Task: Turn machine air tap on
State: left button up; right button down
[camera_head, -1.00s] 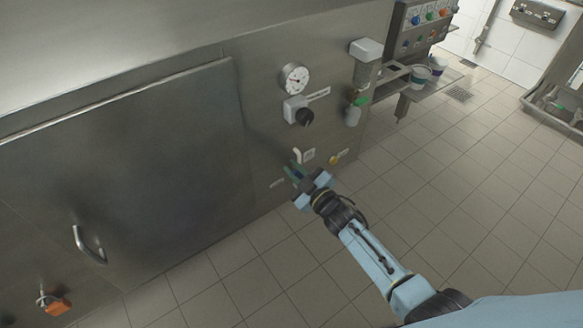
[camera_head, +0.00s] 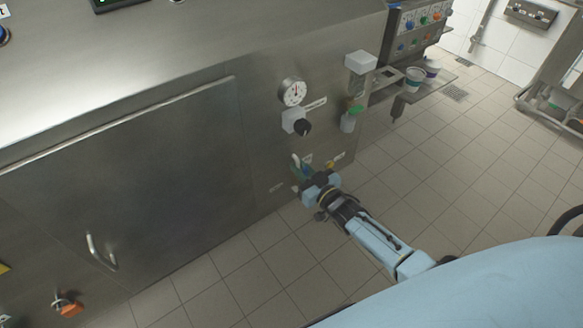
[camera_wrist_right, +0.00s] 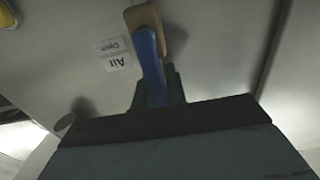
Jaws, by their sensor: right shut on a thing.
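The air tap's blue lever (camera_wrist_right: 151,58) shows in the right wrist view, reaching from a tan mount (camera_wrist_right: 143,20) on the machine panel. A white label reading "Air" and "Open" (camera_wrist_right: 112,54) is beside it. My right gripper (camera_head: 303,173) is low at the machine front in the head view. Its dark fingers (camera_wrist_right: 158,88) are shut on the lever's near end. The gripper mostly hides the tap in the head view. A white bent pipe (camera_head: 295,160) stands just above the fingers. My left gripper is not in view.
The steel machine front has a gauge (camera_head: 292,92), a black knob (camera_head: 302,128) and a bottle-like unit (camera_head: 349,119) above the gripper. A yellow fitting (camera_head: 330,164) is close on the right. Cups (camera_head: 414,78) stand on a shelf farther right. The tiled floor (camera_head: 450,180) is clear.

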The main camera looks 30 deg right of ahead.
dwell(0.4)
jog(key=c, duration=1.4)
grip_release()
jog(key=shift+c, duration=0.2)
